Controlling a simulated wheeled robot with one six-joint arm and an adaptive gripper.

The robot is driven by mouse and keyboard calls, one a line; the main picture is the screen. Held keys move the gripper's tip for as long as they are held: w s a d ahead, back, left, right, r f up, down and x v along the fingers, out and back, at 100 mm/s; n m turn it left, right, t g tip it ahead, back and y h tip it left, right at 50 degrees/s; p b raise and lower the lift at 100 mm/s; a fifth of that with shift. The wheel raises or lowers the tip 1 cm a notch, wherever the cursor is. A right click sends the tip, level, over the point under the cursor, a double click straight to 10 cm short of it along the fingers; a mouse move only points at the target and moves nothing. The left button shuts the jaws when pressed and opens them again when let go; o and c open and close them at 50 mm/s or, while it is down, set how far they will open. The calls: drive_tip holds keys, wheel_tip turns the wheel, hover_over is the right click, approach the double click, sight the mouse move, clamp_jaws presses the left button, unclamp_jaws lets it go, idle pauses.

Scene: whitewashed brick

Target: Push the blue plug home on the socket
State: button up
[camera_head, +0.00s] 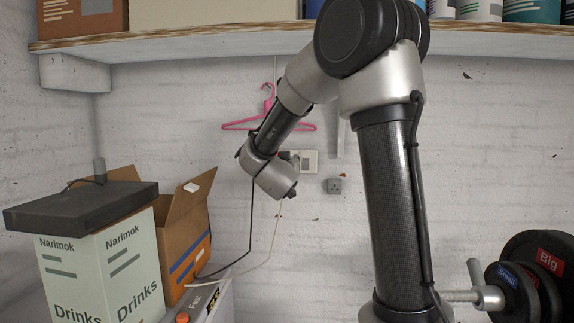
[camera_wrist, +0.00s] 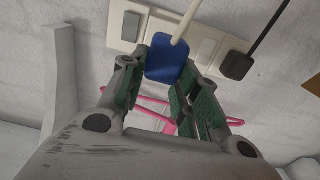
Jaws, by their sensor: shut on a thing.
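The blue plug (camera_wrist: 167,60) is between the fingertips of my gripper (camera_wrist: 164,72) in the wrist view, and the gripper is shut on it. A white cord leads from the plug towards the top of that picture. The pale socket panel (camera_wrist: 128,30) is on the wall right behind the plug. I cannot tell whether the plug's face touches the panel; its pins are hidden. In the head view the panel (camera_head: 309,162) shows partly beside my wrist, which hides the plug and the gripper.
A black plug (camera_wrist: 236,65) with a black cord sits at the panel's right end. A pink hanger (camera_head: 310,126) hangs on the wall close by. A small grey wall fitting (camera_head: 334,186) is lower right of the panel. Boxes (camera_head: 186,240) stand at left; a shelf (camera_head: 200,45) runs above.

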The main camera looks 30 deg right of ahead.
drive_tip(key=shift+x, duration=1.95)
drive_tip(key=shift+x, duration=1.65)
drive_tip(key=o, duration=1.1)
drive_tip(key=shift+s, duration=0.1)
drive_tip(key=v, duration=1.2)
